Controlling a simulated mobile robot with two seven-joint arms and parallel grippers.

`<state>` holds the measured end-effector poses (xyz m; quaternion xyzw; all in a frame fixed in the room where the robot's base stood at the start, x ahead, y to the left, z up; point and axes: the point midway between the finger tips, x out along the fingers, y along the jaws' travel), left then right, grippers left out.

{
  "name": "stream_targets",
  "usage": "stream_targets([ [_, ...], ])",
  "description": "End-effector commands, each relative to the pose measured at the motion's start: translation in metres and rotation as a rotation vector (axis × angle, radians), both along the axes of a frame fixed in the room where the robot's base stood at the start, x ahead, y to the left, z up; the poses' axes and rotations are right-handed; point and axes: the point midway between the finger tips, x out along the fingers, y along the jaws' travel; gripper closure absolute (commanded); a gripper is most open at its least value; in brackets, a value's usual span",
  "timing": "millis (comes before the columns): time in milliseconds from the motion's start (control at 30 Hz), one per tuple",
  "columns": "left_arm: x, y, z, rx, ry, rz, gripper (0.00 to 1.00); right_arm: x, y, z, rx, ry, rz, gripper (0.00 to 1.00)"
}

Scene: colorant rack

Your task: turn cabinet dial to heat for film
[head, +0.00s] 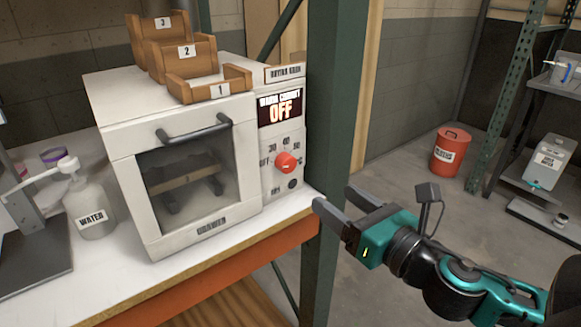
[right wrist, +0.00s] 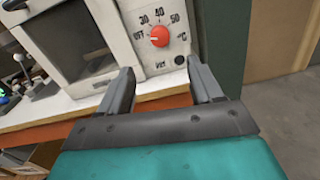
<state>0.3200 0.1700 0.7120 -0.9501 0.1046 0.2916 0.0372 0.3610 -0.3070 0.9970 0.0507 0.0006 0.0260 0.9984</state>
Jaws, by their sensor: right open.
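The white warming cabinet (head: 120,140) stands on the bench with its glass door closed. Its display (head: 281,108) reads OFF. The red dial (head: 287,162) is on the panel right of the door, with number marks around it; the right wrist view shows the dial (right wrist: 160,36) with marks 30, 40, 50 and OFF. My right gripper (head: 333,202) is open and empty, to the right of and below the dial, apart from it. In the right wrist view its two fingers (right wrist: 163,88) point toward the panel below the dial. My left gripper is not in view.
Numbered wooden holders (head: 210,88) stand on top of the cabinet. A white water bottle (head: 90,207) is left of it. A green post (head: 332,130) rises just right of the cabinet. A red bin (head: 450,152) and a shelf are farther right.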

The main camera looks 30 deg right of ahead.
Motion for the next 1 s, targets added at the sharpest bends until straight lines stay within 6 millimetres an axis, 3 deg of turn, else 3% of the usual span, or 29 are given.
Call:
stream_targets([
  [333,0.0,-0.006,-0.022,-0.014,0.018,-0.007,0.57,0.027,0.002,-0.004,-0.005,-0.004,0.005,0.35],
  [467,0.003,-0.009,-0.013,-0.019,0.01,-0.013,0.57,0.041,0.003,0.0,0.002,-0.003,0.003,0.35],
  [1000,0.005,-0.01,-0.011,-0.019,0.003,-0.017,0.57,0.093,0.004,0.001,0.004,-0.002,-0.002,0.35],
])
